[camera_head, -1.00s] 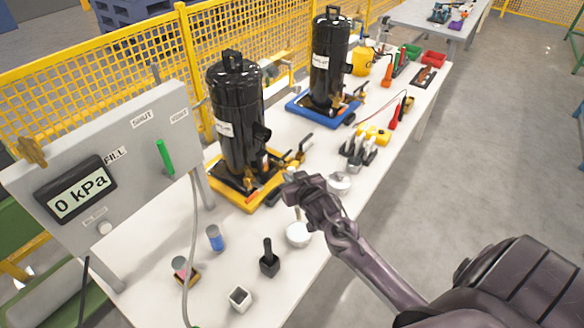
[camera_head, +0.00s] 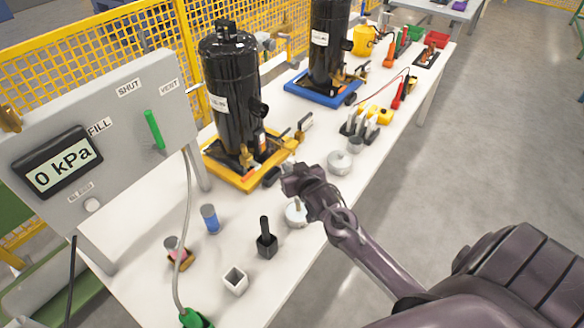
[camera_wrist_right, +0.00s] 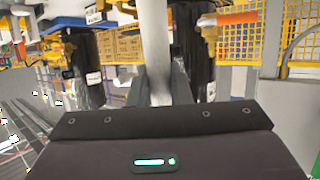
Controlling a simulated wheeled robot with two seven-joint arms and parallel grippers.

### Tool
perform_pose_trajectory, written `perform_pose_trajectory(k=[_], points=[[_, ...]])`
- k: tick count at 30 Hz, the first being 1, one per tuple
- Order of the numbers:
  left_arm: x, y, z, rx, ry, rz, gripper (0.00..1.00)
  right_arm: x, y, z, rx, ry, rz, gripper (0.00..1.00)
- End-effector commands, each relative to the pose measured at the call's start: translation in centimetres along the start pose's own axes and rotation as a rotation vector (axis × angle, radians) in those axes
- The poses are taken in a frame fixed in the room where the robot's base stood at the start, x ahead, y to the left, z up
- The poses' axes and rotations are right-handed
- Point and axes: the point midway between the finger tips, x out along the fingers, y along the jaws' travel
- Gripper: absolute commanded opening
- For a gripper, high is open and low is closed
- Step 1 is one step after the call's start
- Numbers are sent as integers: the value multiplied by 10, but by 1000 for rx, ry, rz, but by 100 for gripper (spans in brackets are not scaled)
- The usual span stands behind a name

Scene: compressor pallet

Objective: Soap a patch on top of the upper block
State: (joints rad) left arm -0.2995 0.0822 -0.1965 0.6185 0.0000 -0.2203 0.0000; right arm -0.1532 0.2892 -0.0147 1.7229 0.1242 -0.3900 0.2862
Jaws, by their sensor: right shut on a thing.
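My right gripper (camera_head: 292,181) hangs over the white table, near the front of the yellow-based black compressor (camera_head: 233,97). In the right wrist view a pale upright bar (camera_wrist_right: 158,50) stands between its dark fingers, and the gripper is shut on it. What the bar is, I cannot tell. A white round dish (camera_head: 295,217) with a short tan stub in it sits just below the gripper, partly behind my arm. Brass valve parts (camera_head: 303,124) show on the compressor's right side. Which part is the upper block I cannot tell. My left gripper is out of view.
A grey panel (camera_head: 112,112) reading 0 kPa stands at left with a hose. A blue cup (camera_head: 210,219), a black-handled block (camera_head: 266,240) and a white square cup (camera_head: 235,281) stand in front. A second compressor (camera_head: 329,45) on a blue base (camera_head: 312,92) stands behind. Yellow fencing runs along the back.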

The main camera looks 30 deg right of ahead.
Motion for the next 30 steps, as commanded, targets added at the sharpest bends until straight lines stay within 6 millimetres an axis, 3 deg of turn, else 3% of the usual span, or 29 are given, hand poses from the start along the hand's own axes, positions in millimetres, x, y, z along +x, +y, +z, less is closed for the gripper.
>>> perform_pose_trajectory(k=[30], points=[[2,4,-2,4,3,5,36,2,0,4,0,0,0,0]])
